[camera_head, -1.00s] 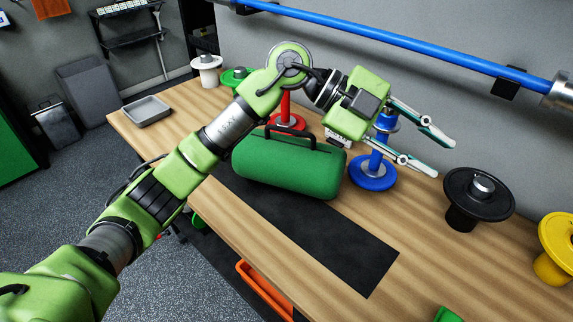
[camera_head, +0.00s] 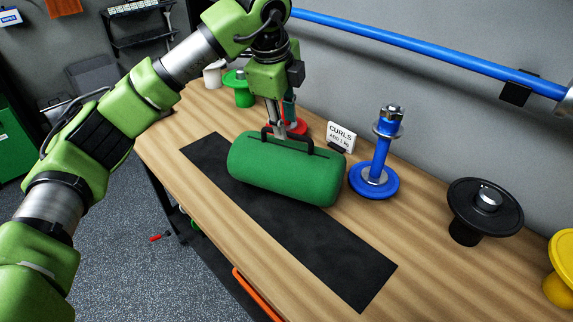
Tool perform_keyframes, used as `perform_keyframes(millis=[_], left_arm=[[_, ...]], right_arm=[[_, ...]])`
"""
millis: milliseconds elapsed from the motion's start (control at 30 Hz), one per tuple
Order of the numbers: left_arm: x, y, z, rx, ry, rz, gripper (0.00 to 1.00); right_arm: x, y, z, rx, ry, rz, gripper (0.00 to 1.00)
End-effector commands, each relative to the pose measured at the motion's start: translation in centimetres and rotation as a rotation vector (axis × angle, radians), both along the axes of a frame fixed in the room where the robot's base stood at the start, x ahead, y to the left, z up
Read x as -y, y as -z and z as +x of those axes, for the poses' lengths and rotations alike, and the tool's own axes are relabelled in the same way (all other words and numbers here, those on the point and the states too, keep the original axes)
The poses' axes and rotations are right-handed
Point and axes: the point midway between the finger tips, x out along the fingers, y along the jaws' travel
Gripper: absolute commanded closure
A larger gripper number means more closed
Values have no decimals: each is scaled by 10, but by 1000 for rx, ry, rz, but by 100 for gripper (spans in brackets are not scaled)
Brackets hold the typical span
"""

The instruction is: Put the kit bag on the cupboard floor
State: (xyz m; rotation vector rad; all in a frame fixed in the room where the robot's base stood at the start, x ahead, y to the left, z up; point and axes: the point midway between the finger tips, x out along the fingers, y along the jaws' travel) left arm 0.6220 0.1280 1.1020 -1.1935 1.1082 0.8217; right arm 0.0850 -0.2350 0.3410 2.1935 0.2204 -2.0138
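The kit bag (camera_head: 285,178) is a green rounded roll with a black handle on top. It lies on the wooden bench, across a black mat (camera_head: 345,268). My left gripper (camera_head: 281,124) points down at the bag's top from behind its handle, with its two fingers apart. The fingertips are close to the handle; whether they touch it or straddle it I cannot tell. The bag rests on the bench. My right gripper is out of view. The cupboard floor cannot be made out; a green cabinet side (camera_head: 14,140) shows at the far left.
On the bench (camera_head: 420,285) stand a blue post (camera_head: 380,155), a black weight stand (camera_head: 485,208), a yellow one (camera_head: 562,265), a red one (camera_head: 296,127), a green one (camera_head: 238,90) and a curls sign (camera_head: 341,137). A blue bar (camera_head: 430,52) runs along the wall.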

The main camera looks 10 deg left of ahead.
Motion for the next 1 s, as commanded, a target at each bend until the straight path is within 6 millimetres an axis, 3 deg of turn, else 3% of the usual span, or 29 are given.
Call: perform_keyframes(millis=[267, 533, 800, 933, 1000], left_arm=[[-1, 19, 9, -2, -1, -1, 72], [-1, 53, 25, 0, 2, -2, 72], [-1, 58, 26, 2, 2, -1, 72], [-1, 58, 26, 2, 3, -2, 100], [-1, 58, 26, 1, 2, -1, 100]], right_arm=[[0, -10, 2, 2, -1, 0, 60], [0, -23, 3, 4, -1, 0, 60], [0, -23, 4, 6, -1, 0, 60], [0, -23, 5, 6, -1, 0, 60], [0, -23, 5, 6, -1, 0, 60]])
